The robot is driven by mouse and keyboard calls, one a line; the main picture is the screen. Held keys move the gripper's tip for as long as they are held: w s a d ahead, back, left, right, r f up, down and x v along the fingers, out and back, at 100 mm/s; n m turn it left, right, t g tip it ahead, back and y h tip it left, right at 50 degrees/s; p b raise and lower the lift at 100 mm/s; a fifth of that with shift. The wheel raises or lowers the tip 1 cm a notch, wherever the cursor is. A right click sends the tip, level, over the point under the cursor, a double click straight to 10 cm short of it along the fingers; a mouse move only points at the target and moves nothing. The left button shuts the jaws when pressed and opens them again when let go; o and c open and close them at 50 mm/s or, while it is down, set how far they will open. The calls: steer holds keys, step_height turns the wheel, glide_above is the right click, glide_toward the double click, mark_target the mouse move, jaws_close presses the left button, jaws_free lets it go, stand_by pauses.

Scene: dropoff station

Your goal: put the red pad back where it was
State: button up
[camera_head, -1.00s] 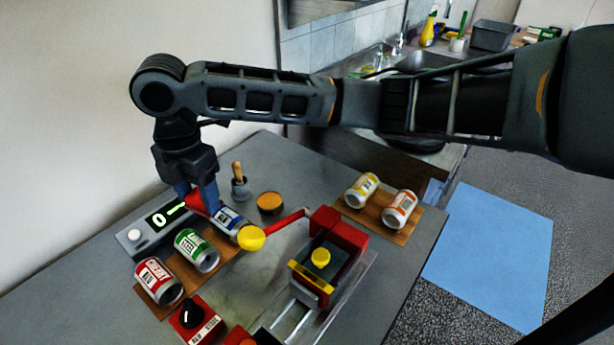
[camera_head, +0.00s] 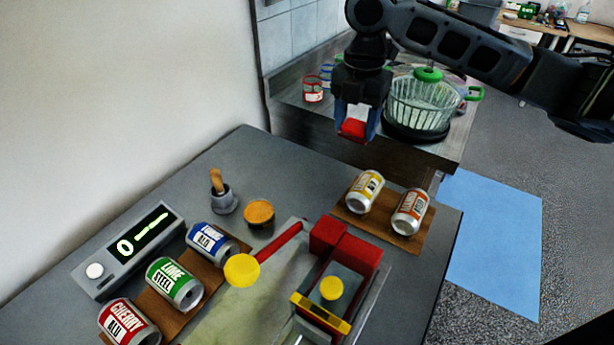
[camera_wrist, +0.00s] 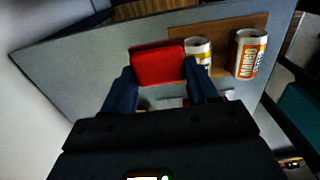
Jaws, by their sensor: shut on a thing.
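The red pad (camera_head: 353,129) is held between the two blue fingers of my gripper (camera_head: 357,124). In the wrist view the red pad (camera_wrist: 158,65) shows as a flat red block between the fingertips of my gripper (camera_wrist: 163,75). My gripper is shut on it and hangs in the air above the far right part of the grey table (camera_head: 300,180), behind the yellow-labelled can. Nothing touches the pad from below that I can see.
Several labelled cans lie at left near a digital display (camera_head: 128,250). A red device with a lever (camera_head: 340,262) stands in front. An orange-topped tin (camera_head: 259,215) stands mid-table.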

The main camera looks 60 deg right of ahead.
steer(key=w+a+f, duration=0.2)
steer(key=w+a+f+p, duration=0.1)
steer(key=w+a+f, duration=0.1)
steer(key=w+a, duration=0.1)
steer(key=w+a+f+p, duration=0.1)
steer(key=w+a+f, duration=0.1)
steer(key=a, duration=0.1)
steer(key=shift+w+f, duration=0.2)
steer(key=shift+f, duration=0.1)
steer(key=shift+w+a+f, duration=0.1)
steer(key=shift+f, duration=0.05)
steer(key=shift+f+p, duration=0.5)
steer(key=shift+f, duration=1.5)
steer(key=o, duration=0.9)
steer(key=shift+f, duration=0.1)
steer(key=shift+o, duration=0.2)
step_height(320, 180, up, 12)
steer(key=b, duration=0.1)
